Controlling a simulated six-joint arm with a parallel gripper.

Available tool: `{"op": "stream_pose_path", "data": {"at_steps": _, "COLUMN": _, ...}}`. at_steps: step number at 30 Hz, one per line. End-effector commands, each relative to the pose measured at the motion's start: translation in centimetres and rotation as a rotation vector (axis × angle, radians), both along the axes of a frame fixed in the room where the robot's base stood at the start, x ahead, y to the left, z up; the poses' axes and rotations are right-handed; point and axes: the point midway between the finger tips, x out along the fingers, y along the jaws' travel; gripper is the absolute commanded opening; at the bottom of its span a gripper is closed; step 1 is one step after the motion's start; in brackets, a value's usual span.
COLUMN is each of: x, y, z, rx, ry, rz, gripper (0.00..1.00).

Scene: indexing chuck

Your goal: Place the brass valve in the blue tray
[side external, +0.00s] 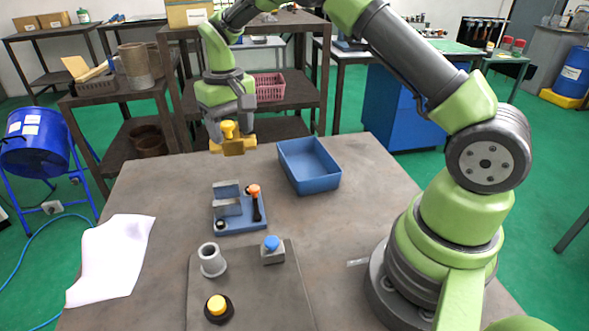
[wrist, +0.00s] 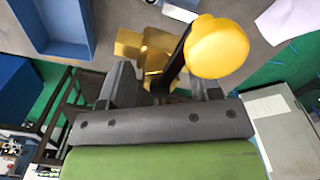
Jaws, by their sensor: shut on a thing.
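The brass valve (side external: 234,147) is a gold-coloured body with a yellow knob on top. My gripper (side external: 229,130) is shut on it and holds it in the air, above the far part of the table, left of the blue tray. In the wrist view the brass valve (wrist: 140,48) shows between the fingers of my gripper (wrist: 160,88), with its round yellow knob close to the camera. The blue tray (side external: 312,182) sits on the table, open at the top and empty. A corner of the blue tray also shows at the upper left of the wrist view (wrist: 78,50).
A blue fixture (side external: 240,226) with grey blocks and an orange-knobbed lever stands nearer on the table. A plate (side external: 245,300) bears a grey ring (side external: 212,260), a blue-topped block (side external: 272,250) and a yellow button (side external: 218,308). White paper (side external: 112,260) lies at left.

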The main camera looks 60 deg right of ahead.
Motion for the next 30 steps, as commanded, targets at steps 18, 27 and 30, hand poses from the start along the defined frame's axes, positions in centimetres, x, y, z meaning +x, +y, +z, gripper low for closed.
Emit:
{"op": "stream_pose_path", "data": {"at_steps": 18, "x": -6.5, "y": -16.8, "z": -2.7, "rx": 0.005, "ry": 0.003, "rz": 0.121, "gripper": 0.17}}
{"op": "stream_pose_path", "data": {"at_steps": 27, "x": -6.4, "y": -16.7, "z": -6.9, "rx": 0.003, "ry": -0.001, "rz": 0.121, "gripper": 0.17}}
{"op": "stream_pose_path", "data": {"at_steps": 30, "x": -6.4, "y": -16.7, "z": -8.3, "rx": 0.003, "ry": 0.0, "rz": 0.121, "gripper": 0.17}}
